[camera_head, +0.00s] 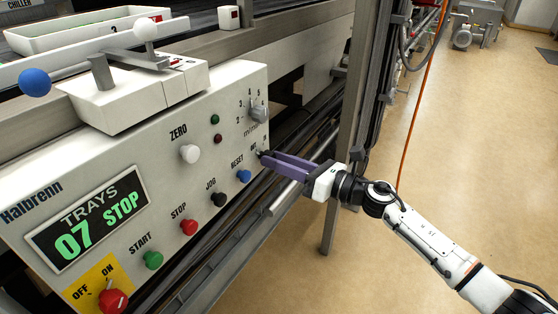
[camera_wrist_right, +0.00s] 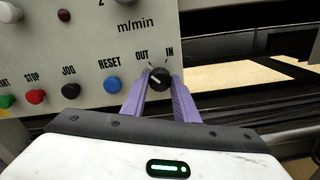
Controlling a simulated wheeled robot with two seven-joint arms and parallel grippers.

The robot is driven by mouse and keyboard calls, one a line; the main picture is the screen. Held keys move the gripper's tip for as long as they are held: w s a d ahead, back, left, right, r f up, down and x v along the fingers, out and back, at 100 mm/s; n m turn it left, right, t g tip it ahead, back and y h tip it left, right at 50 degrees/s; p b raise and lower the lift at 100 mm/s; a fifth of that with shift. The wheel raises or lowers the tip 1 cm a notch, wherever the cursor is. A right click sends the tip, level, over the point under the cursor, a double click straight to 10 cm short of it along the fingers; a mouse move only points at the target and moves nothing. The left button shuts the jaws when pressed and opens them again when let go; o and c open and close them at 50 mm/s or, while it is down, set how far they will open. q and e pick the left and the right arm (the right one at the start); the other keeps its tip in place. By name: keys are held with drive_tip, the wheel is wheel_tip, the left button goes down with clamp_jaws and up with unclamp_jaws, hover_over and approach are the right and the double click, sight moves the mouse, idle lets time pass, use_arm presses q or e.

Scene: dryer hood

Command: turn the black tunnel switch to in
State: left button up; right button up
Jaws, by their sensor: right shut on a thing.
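The black tunnel switch (camera_wrist_right: 159,78) is a small round knob on the panel's lower right corner, below the labels OUT and IN in the right wrist view. A pale pointer line on it seems to lean left, toward OUT. My right gripper (camera_wrist_right: 159,87) has its two purple fingers on either side of the knob, shut on it. In the head view my right gripper (camera_head: 263,155) reaches the panel from the right, and its fingers largely hide the knob. My left gripper is not in view.
The blue RESET button (camera_head: 243,176) and black JOG button (camera_head: 219,200) sit close by on the left. The speed dial (camera_head: 258,109) is above. The display (camera_head: 88,219) reads TRAYS 07 STOP. A metal post (camera_head: 347,130) stands behind my right gripper. Floor at right is open.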

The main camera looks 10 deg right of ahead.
use_arm(q)
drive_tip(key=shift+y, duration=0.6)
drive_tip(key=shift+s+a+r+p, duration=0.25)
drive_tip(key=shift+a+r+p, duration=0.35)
drive_tip(key=shift+p, duration=0.95)
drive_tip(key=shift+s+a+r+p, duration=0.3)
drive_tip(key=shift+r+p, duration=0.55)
drive_tip(key=shift+p, duration=0.65)
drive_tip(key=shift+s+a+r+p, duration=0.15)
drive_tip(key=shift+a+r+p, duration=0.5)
drive_tip(key=shift+p, duration=0.9)
use_arm(e)
drive_tip(key=shift+m, duration=8.7)
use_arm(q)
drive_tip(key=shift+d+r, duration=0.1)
use_arm(e)
drive_tip(key=shift+f, duration=0.1)
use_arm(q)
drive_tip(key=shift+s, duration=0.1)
use_arm(e)
drive_tip(key=o, duration=1.1)
drive_tip(key=shift+c, duration=0.2)
